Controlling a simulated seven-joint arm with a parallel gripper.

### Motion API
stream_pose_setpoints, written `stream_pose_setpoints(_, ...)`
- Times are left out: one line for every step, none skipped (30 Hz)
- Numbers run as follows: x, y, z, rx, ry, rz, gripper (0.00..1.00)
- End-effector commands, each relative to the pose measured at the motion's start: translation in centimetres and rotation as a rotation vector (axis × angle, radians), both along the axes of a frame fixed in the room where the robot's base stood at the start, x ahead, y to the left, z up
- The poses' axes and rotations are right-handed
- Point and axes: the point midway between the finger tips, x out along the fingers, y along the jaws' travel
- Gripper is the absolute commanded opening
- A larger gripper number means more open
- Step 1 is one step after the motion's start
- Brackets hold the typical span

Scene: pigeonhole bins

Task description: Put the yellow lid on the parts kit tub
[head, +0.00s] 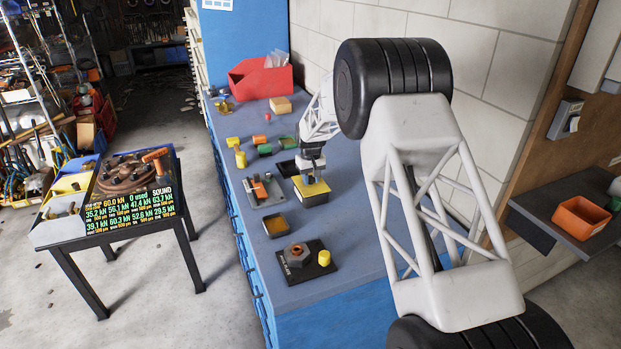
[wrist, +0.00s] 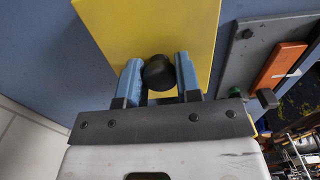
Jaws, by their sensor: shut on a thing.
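The yellow lid (wrist: 150,28) fills the top middle of the wrist view, with a round black knob (wrist: 158,73) on it. My gripper (wrist: 158,82) has its two blue fingers shut on this knob, one on each side. In the head view my gripper (head: 312,177) points down over the bench, with the yellow lid (head: 313,195) right beneath it. What lies under the lid is hidden, and I cannot tell whether it rests on a tub.
A grey fixture with an orange part (head: 264,191) lies left of the lid. Several small coloured blocks and a red bin (head: 262,82) stand farther back. The wall is close on the right.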

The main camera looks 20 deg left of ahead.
Motion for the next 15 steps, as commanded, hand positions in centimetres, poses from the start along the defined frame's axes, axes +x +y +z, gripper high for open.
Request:
stream_pose_setpoints(0.0, 0.0, -0.05, 0.0, 0.0, 0.0, 0.0)
stream_pose_setpoints(0.0, 0.0, -0.08, 0.0, 0.0, 0.0, 0.0)
stream_pose_setpoints(0.0, 0.0, -0.13, 0.0, 0.0, 0.0, 0.0)
stream_pose_setpoints(0.0, 0.0, -0.16, 0.0, 0.0, 0.0, 0.0)
stream_pose_setpoints(0.0, 0.0, -0.19, 0.0, 0.0, 0.0, 0.0)
stream_pose_setpoints(0.0, 0.0, -0.23, 0.0, 0.0, 0.0, 0.0)
stream_pose_setpoints(0.0, 0.0, -0.26, 0.0, 0.0, 0.0, 0.0)
stream_pose_setpoints(0.0, 0.0, -0.29, 0.0, 0.0, 0.0, 0.0)
stream_pose_setpoints(0.0, 0.0, -0.33, 0.0, 0.0, 0.0, 0.0)
stream_pose_setpoints(0.0, 0.0, -0.36, 0.0, 0.0, 0.0, 0.0)
stream_pose_setpoints(0.0, 0.0, -0.4, 0.0, 0.0, 0.0, 0.0)
stream_pose_setpoints(0.0, 0.0, -0.44, 0.0, 0.0, 0.0, 0.0)
stream_pose_setpoints(0.0, 0.0, -0.47, 0.0, 0.0, 0.0, 0.0)
stream_pose_setpoints(0.0, 0.0, -0.5, 0.0, 0.0, 0.0, 0.0)
stream_pose_setpoints(0.0, 0.0, -0.54, 0.0, 0.0, 0.0, 0.0)
